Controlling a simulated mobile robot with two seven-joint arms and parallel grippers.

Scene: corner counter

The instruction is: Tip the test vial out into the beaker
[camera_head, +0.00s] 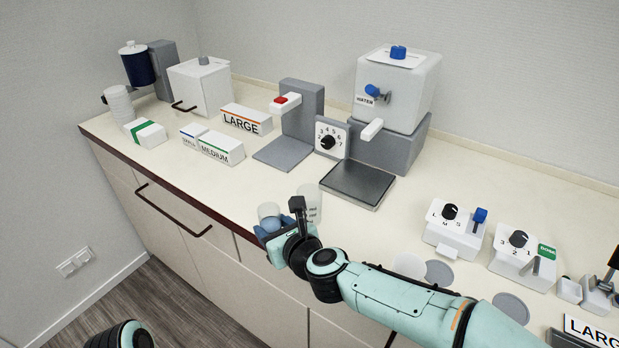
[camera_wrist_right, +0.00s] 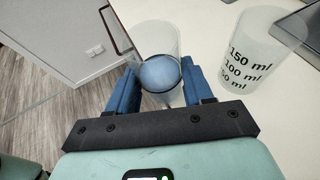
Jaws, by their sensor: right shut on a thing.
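My right gripper (camera_head: 270,232) is at the counter's front edge, its blue fingers shut on a clear vial (camera_head: 267,210). In the right wrist view, the vial (camera_wrist_right: 156,40) stands between the fingers (camera_wrist_right: 160,92), looking roughly upright. A pale blue ball (camera_wrist_right: 160,74) shows inside its lower part. The clear beaker (camera_head: 311,202) stands upright on the counter just right of the vial, apart from it. Its 50, 100 and 150 ml marks show in the right wrist view (camera_wrist_right: 257,55), and it looks empty. My left gripper is out of view.
A dark scale-like plate (camera_head: 357,184) lies behind the beaker, before the water dispenser (camera_head: 398,88). A grey stand with a red button (camera_head: 281,100) is further left. Dial boxes (camera_head: 455,228) stand to the right.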

